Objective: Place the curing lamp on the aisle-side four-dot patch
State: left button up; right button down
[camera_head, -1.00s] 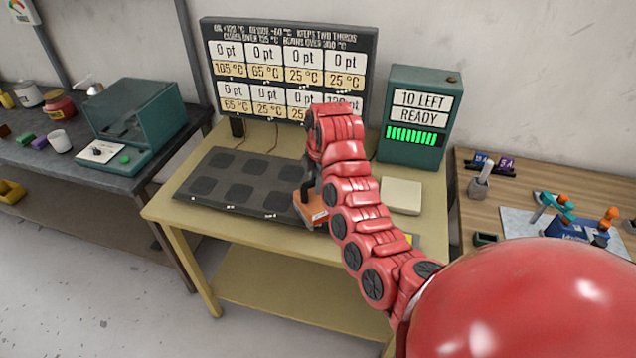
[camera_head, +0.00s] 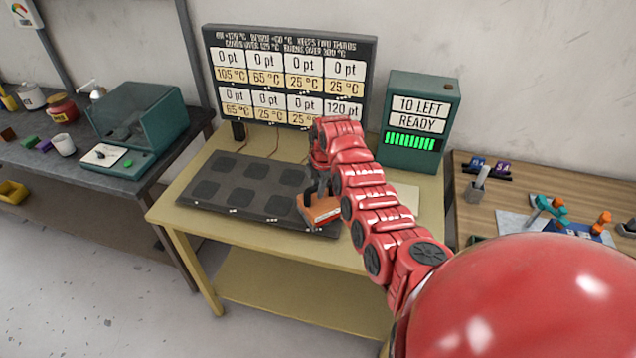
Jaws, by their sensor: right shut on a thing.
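The curing lamp, seemingly the orange block with a dark handle (camera_head: 322,212), is at the front right corner of the dark mat (camera_head: 225,213). It covers the patch there, and I cannot tell whether it touches the mat. My right gripper (camera_head: 316,187) comes down from above and is shut on its handle, the fingers partly hidden by my red arm. Other dark patches show on the mat, with small white dots along its front edge. The dots at the lamp's corner are hidden or too small to read. My left gripper is not in view.
A display board (camera_head: 290,78) stands behind the mat, and a green box reading "10 LEFT READY" (camera_head: 418,125) stands behind right. A pale flat pad (camera_head: 409,196) is partly hidden behind my arm. Side benches hold a green machine (camera_head: 137,125) at left and tools at right.

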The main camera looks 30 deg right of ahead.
jog(key=shift+w+f, duration=0.1)
jog(key=c, duration=0.7)
grip_release()
